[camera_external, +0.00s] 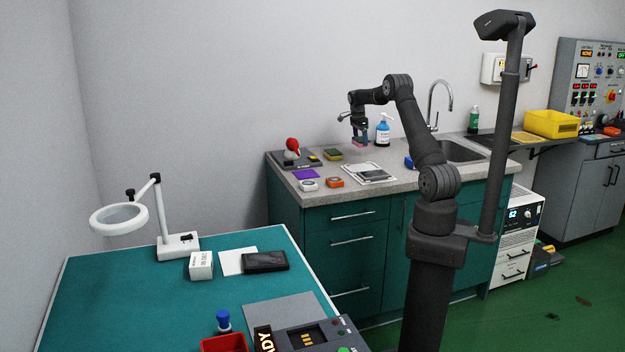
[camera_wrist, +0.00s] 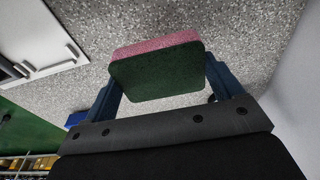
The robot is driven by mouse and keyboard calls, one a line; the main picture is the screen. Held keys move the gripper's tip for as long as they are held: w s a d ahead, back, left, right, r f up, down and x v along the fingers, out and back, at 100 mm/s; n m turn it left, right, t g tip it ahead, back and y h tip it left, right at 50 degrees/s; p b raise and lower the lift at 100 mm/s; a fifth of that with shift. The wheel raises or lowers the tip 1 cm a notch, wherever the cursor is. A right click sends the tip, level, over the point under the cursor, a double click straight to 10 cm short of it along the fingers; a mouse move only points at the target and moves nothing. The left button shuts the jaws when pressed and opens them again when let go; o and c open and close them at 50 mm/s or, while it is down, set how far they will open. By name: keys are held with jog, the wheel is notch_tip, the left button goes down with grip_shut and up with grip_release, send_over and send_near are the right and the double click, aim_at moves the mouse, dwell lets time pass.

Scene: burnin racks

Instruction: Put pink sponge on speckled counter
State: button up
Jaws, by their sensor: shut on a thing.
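The pink sponge (camera_wrist: 155,70) has a green scouring side and a pink side, and sits between the two fingers of my gripper (camera_wrist: 160,85) in the wrist view. My gripper is shut on it. In the external view my gripper (camera_external: 360,138) points down over the back of the speckled counter (camera_external: 400,181), with the sponge (camera_external: 359,142) at its tips. The sponge appears held above the counter surface. In the wrist view the speckled counter (camera_wrist: 235,25) fills the background behind the sponge.
The sink (camera_external: 460,150) is to the right.

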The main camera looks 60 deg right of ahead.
aim_at(356, 155)
jog(key=shift+w+a+f, duration=0.15)
jog(key=shift+w+f, duration=0.35)
jog(key=shift+w, duration=0.35)
jog(key=shift+f, duration=2)
jog(key=shift+f, duration=0.1)
jog(key=o, duration=0.8)
jog(key=shift+f, duration=0.1)
notch_tip(356, 155, up, 12)
jog(key=w+a, duration=0.1)
jog(key=shift+w+a, duration=0.15)
jog(key=shift+a, duration=0.05)
